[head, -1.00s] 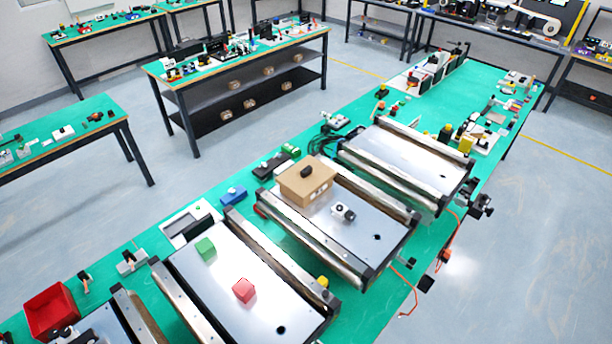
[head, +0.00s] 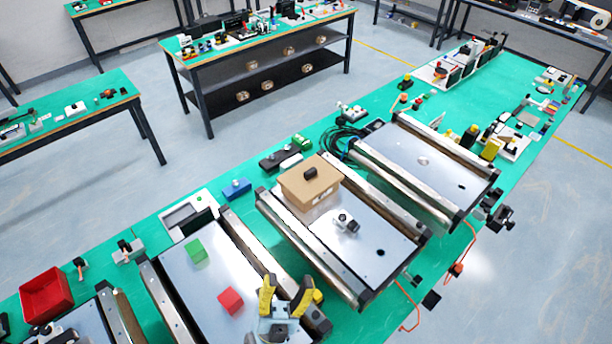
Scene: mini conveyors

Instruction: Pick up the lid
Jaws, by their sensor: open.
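The lid (head: 296,182) is the flat tan top of a cardboard-coloured box (head: 311,208), with a black knob (head: 310,173) at its middle. The box sits at the far left end of the middle conveyor (head: 347,250). My gripper (head: 287,288) shows at the bottom of the head view, with two yellow-tipped fingers spread apart and nothing between them. It is over the right rail of the near conveyor, below and to the left of the box in the picture, well apart from the lid.
A silver-and-black part (head: 346,222) stands on the middle conveyor beside the box. A green cube (head: 196,250) and a red cube (head: 230,300) lie on the near conveyor. A red bin (head: 46,291) is at left. Metal rails border each conveyor.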

